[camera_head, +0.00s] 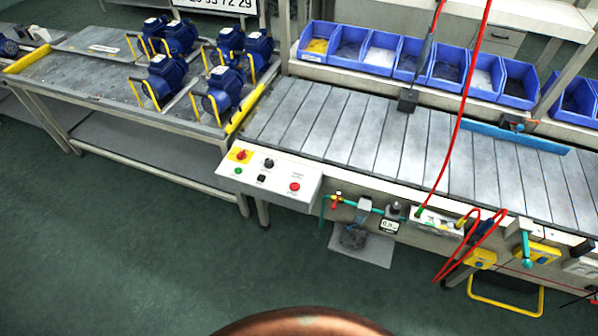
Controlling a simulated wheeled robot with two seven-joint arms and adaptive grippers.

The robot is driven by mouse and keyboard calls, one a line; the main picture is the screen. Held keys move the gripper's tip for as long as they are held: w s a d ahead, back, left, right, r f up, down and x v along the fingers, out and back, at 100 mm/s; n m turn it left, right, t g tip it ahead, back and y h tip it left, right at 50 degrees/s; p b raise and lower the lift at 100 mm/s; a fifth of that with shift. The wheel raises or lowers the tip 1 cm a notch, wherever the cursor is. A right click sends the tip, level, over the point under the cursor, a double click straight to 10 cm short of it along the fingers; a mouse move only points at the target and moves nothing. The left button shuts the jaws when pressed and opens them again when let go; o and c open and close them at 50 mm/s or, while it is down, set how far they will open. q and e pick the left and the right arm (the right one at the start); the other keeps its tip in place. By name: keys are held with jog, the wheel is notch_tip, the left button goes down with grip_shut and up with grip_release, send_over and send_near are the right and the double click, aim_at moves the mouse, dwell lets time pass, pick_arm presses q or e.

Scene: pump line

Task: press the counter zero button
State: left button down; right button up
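A white control box (310,187) is fixed at the near left end of the slatted conveyor. On its top are a red knob on a yellow plate (240,155), a black knob (268,163), a green button (238,171), a black button (262,178) and a red button (294,187). Their labels are too small to read, so I cannot tell which one is the counter zero button. A small device with a digital display (389,226) hangs below the conveyor edge. Neither of my grippers is in view.
The slatted conveyor (345,125) runs right, with blue bins (382,52) behind it. Several blue pumps (222,88) stand on the left table (90,80). Red hoses (460,120) hang across the conveyor and below its edge. The green floor (150,250) in front is clear.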

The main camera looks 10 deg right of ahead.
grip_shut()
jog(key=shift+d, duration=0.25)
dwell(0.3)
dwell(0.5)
